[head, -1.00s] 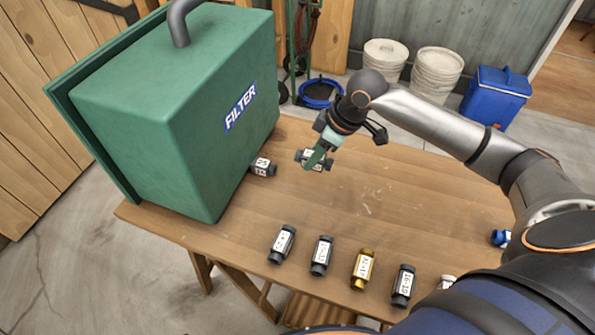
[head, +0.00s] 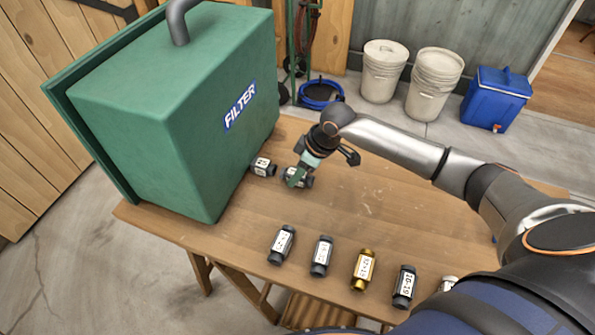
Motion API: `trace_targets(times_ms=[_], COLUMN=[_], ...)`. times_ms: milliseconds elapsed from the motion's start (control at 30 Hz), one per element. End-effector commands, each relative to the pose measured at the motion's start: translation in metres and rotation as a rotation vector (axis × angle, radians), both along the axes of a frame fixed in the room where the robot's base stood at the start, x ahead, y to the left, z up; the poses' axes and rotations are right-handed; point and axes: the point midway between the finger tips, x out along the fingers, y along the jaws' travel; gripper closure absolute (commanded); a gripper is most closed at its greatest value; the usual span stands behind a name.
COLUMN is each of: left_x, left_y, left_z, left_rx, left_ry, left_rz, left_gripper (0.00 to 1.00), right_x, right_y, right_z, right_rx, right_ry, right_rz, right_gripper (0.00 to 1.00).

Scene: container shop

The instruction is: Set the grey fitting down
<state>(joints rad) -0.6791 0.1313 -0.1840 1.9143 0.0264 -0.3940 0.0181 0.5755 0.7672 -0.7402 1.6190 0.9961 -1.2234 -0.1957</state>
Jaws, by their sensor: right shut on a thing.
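My right gripper (head: 299,176) is shut on a dark grey fitting (head: 306,182) with a white label. The fitting is at or just above the wooden table (head: 380,222), beside the green filter box; I cannot tell whether it touches the wood. The green fingers hide part of it. Another dark grey fitting (head: 263,167) with a white label lies just to its left, close to the box, with a small gap between them. My left gripper is not in the view.
The large green filter box (head: 165,110) fills the table's left side. Along the front edge stand dark fittings (head: 281,245), (head: 321,256), (head: 403,287), a brass one (head: 362,270) and a whitish one (head: 447,283). The middle of the table is clear. Buckets (head: 383,70) and a blue cooler (head: 497,98) stand behind.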

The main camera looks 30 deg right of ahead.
Motion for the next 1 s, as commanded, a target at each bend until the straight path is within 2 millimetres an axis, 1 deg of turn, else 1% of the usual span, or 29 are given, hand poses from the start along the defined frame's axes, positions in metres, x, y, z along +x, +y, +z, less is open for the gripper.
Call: trace_targets(times_ms=[33, 67, 300, 567, 667, 767, 1000], left_x=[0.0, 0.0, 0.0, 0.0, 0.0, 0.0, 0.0], left_y=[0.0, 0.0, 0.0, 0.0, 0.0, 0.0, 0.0], left_z=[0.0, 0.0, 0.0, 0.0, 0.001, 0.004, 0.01], left_rx=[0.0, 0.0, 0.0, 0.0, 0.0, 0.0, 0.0], left_ry=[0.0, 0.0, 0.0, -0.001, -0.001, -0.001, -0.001], left_rz=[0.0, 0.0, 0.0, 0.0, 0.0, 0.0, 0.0], left_gripper=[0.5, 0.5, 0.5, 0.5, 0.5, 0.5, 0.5], right_x=[0.0, 0.0, 0.0, 0.0, -0.001, -0.005, -0.02], right_y=[0.0, 0.0, 0.0, 0.0, -0.002, -0.006, -0.019], right_z=[-0.002, -0.002, -0.001, -0.001, 0.006, 0.02, 0.068], right_rx=[0.0, 0.0, 0.0, 0.0, -0.001, 0.0, -0.002], right_ry=[0.0, 0.0, 0.0, 0.0, -0.001, -0.003, -0.002], right_rz=[-0.001, -0.001, -0.001, -0.001, -0.002, -0.002, -0.001], right_gripper=[1.0, 0.56, 0.29, 0.28, 0.28, 0.28, 0.28])
